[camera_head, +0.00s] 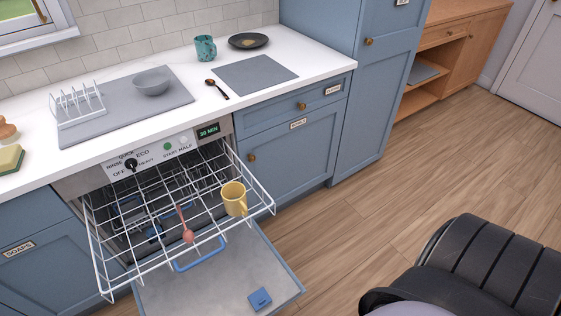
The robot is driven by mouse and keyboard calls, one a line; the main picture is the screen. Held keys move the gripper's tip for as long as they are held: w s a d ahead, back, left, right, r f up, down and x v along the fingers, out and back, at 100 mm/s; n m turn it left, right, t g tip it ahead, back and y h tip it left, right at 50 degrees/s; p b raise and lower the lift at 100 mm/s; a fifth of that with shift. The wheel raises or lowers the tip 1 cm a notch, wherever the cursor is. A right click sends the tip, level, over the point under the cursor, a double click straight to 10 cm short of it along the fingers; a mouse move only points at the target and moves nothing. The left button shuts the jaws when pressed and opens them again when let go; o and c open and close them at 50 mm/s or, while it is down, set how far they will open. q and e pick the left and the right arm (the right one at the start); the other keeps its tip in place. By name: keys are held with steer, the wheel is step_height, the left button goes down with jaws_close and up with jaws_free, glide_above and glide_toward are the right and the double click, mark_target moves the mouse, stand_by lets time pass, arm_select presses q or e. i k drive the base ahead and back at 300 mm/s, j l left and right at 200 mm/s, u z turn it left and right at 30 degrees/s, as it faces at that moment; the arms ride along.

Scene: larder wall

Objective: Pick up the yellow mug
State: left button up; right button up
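The yellow mug (233,197) stands in the right part of the dishwasher's pulled-out white wire rack (261,190). It looks upright or slightly tilted, with its handle toward the lower right. A pink spoon-like utensil (187,234) lies in the rack to the left of the mug. Neither of my grippers shows in the head view.
The dishwasher door (215,285) is folded down, with a blue block (259,298) on it. The white counter (190,60) above holds a teal mug (205,48), a dark plate (248,41) and a grey bowl (151,83).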

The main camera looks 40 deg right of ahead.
mark_target(234, 195)
steer(key=z, duration=0.3)
steer(key=u, duration=0.4)
steer(key=l+u, duration=0.45)
steer(key=l, duration=0.15)
steer(key=l+u, duration=0.4)
steer(key=l, duration=0.2)
